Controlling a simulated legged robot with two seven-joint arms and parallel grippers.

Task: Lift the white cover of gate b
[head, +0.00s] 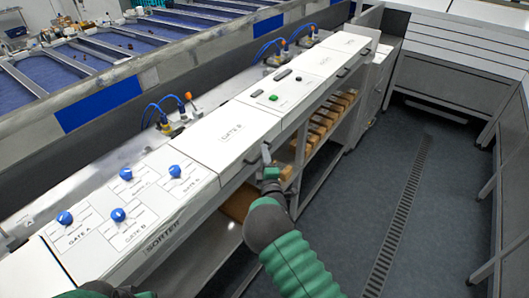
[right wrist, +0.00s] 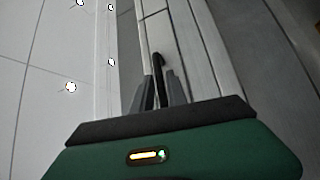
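The white cover of gate b (head: 215,137) is a flat panel marked GATE B on the long sorter bench in the head view. It lies flat, level with the panels beside it. A dark bar handle (head: 252,157) is on its front edge. My right gripper (head: 266,155) is at that front edge, close to the handle. In the right wrist view, the black handle (right wrist: 159,68) runs between the two grey fingers of my right gripper (right wrist: 160,85); whether they press on it is unclear. Only a dark and green part of my left arm shows at the bottom left.
A control panel with blue knobs (head: 175,171) labelled for the gates lies left of the cover. A panel with green and black buttons (head: 274,98) lies right. Blue cables (head: 155,110) stand behind. Shelves under the bench hold several brown boxes (head: 325,118). The floor at right is clear.

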